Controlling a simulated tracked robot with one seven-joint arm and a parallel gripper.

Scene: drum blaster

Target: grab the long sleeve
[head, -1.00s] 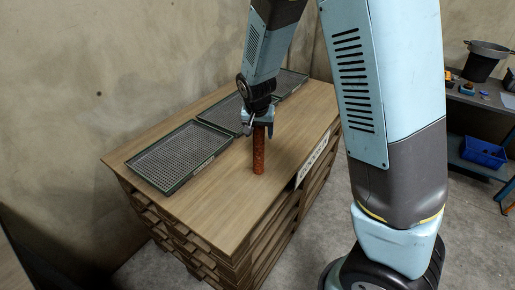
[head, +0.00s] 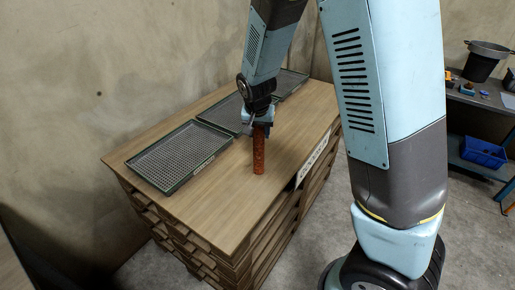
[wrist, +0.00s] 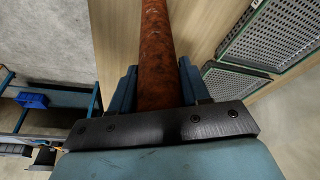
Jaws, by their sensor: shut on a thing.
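The long sleeve (head: 259,152) is a rusty red-brown tube standing upright at the wooden bench top, toward its front edge. My gripper (head: 259,124) is at the sleeve's upper end, pointing down, with its fingers shut around it. In the wrist view the sleeve (wrist: 158,60) runs between the two blue fingers (wrist: 158,88), with a finger against each side. I cannot tell whether its lower end touches the wood.
The wooden bench (head: 215,205) has a mesh tray (head: 181,156) on its left and more trays (head: 222,112) behind my gripper. A label (head: 312,160) is on the bench's front edge. At the right stand a workbench with a dark pot (head: 484,62) and a blue bin (head: 484,152).

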